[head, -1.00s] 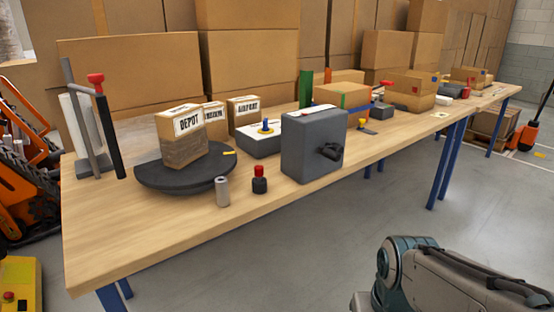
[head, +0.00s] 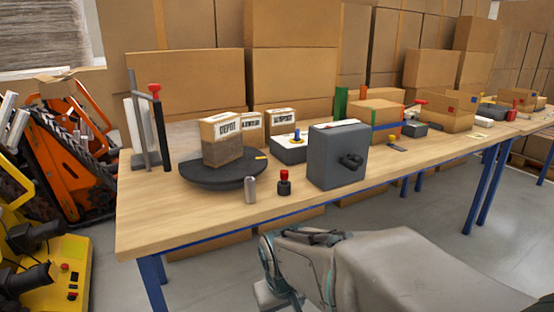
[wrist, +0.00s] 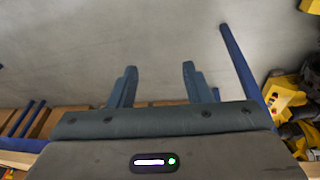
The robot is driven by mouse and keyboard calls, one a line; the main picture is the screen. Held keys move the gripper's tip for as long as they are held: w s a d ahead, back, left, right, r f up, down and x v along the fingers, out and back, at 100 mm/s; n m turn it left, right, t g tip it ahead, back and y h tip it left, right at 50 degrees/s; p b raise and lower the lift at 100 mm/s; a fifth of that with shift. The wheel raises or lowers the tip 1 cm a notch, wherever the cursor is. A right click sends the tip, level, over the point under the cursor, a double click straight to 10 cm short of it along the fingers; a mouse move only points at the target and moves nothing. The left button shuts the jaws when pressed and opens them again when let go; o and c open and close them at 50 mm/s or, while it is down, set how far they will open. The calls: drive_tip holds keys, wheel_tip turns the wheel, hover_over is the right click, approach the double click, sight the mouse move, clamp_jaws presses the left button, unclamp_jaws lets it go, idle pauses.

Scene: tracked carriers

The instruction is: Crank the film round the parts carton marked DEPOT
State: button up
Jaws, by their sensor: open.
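The parts carton marked DEPOT (head: 222,146) stands upright on a dark round turntable (head: 205,180) at the table's left. Its lower part looks greyish and film-like, but I cannot tell how much is wrapped. A translucent sheet (head: 184,138) shows between the carton and a post with a white roll (head: 134,122). A grey box (head: 325,165) with a black crank knob (head: 352,161) on its front stands right of the turntable. My gripper (wrist: 158,68) is open and empty in the wrist view, over grey floor, apart from the carton and crank.
Two more labelled cartons (head: 281,122) stand behind DEPOT. A grey cylinder (head: 250,190) and a red-topped black piece (head: 284,182) stand near the table's front edge. A white-topped box (head: 290,150) is behind the grey box. Orange tracked machines (head: 75,145) crowd the left.

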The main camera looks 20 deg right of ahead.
drive_tip(key=w+d+r+t+h+p, duration=0.25)
drive_tip(key=w+d+r+p, duration=0.25)
drive_tip(key=w+d, duration=0.6)
drive_tip(key=n+t+y+p, duration=0.2)
drive_tip(key=t+y+p, duration=0.3)
drive_tip(key=t+p, duration=0.8)
approach(356, 169)
drive_tip(key=w, duration=0.4)
drive_tip(key=w+p, duration=0.1)
drive_tip(key=w, duration=0.3)
drive_tip(key=w+a, duration=0.1)
drive_tip(key=w, duration=0.3)
drive_tip(key=shift+w+r, duration=0.1)
drive_tip(key=shift+r, duration=0.1)
drive_tip(key=shift+f, duration=0.1)
clamp_jaws()
